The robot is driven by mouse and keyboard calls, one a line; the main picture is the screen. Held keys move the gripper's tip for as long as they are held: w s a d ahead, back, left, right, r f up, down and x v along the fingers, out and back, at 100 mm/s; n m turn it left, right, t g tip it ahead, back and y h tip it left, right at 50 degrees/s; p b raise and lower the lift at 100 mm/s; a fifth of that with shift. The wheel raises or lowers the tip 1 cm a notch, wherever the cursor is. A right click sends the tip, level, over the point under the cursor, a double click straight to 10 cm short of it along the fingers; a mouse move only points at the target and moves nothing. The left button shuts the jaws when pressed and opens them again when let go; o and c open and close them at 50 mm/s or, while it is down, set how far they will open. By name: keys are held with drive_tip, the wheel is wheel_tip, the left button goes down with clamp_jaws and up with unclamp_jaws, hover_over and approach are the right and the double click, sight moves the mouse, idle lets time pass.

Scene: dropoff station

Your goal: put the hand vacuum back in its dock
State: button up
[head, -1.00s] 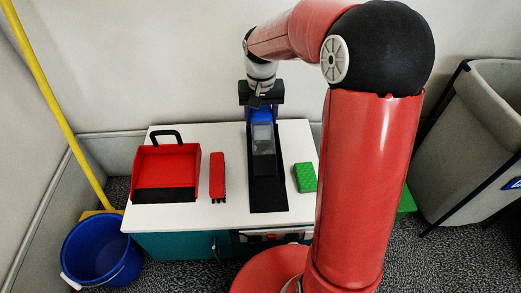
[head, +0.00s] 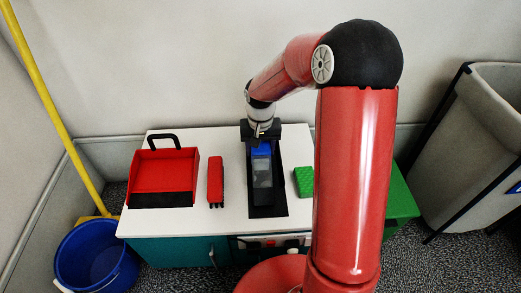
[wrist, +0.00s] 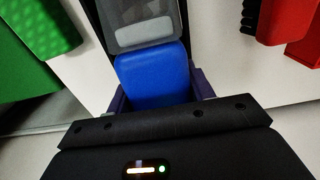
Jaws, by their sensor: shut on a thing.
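The hand vacuum (head: 262,174) has a blue body and a grey see-through front bin. It lies lengthwise over the black dock (head: 268,211) on the white table, with the bin toward the table's front edge. Dock surface shows in front of the bin and along the right side. I cannot tell whether the vacuum rests in the dock or hangs just above it. My gripper (head: 261,141) is shut on the blue body at its rear end. In the wrist view the blue body (wrist: 152,74) sits between dark purple fingers, with the bin beyond it.
A red dustpan (head: 163,172) and a red brush (head: 215,181) lie left of the dock on the table (head: 233,205). A green sponge (head: 304,181) lies close on its right, partly behind my arm. A blue bucket (head: 95,258) and a grey bin (head: 470,150) flank the table.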

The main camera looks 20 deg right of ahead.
drive_tip(key=o, duration=1.1)
drive_tip(key=shift+s+f, duration=0.1)
drive_tip(key=shift+f, duration=0.4)
drive_tip(key=shift+o, duration=1.3)
drive_tip(key=shift+r, duration=0.2)
drive_tip(key=shift+a, duration=0.1)
drive_tip(key=shift+r, duration=0.2)
wheel_tip(320, 180, up, 12)
drive_tip(key=shift+f+p, duration=0.1)
drive_tip(key=shift+p, duration=1.05)
drive_tip(key=s+r+n+t, duration=0.1)
drive_tip(key=s+r, duration=0.4)
drive_tip(key=s, duration=0.7)
drive_tip(key=s+r+n+t, duration=0.1)
drive_tip(key=s+r+t, duration=0.3)
drive_tip(key=s, duration=0.8)
drive_tip(key=shift+s+r, duration=0.15)
drive_tip(key=shift+r, duration=0.35)
